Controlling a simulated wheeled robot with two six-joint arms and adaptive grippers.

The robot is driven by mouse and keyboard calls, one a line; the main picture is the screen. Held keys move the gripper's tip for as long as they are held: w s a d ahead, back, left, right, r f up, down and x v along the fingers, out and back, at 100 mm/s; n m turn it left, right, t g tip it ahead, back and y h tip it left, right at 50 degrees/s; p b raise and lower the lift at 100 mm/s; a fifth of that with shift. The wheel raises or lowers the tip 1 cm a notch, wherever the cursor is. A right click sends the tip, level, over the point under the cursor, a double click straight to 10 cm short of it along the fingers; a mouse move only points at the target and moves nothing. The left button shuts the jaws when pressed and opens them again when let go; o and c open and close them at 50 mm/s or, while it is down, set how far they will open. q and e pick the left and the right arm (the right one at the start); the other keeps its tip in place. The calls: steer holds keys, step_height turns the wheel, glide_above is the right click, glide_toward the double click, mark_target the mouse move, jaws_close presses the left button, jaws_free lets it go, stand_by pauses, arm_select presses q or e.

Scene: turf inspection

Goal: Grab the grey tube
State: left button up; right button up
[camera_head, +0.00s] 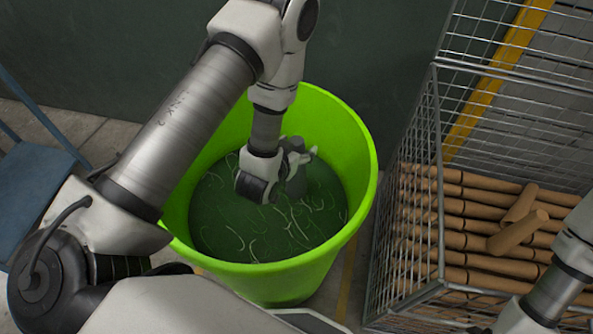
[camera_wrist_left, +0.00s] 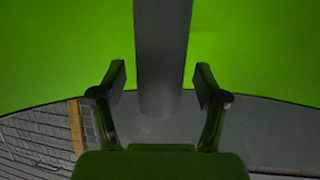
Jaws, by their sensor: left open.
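The grey tube (camera_wrist_left: 162,55) stands out in the left wrist view as a plain dark grey cylinder, running down from the top edge between my fingers. My left gripper (camera_wrist_left: 161,85) is open, with one finger on each side of the tube and a visible gap on both sides. In the head view my left arm reaches down into a bright green bin (camera_head: 358,150), and the left gripper (camera_head: 298,160) is inside it. My right gripper is out of view.
The bin's round wall surrounds the left gripper. Pale curved strands (camera_head: 255,232) lie on its dark green inside. A wire cage (camera_head: 408,240) with stacked brown tubes (camera_head: 470,212) stands at the right, near my right arm.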

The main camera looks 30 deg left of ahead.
arm_select(q)
jaws_close()
steer(key=shift+r, duration=0.1)
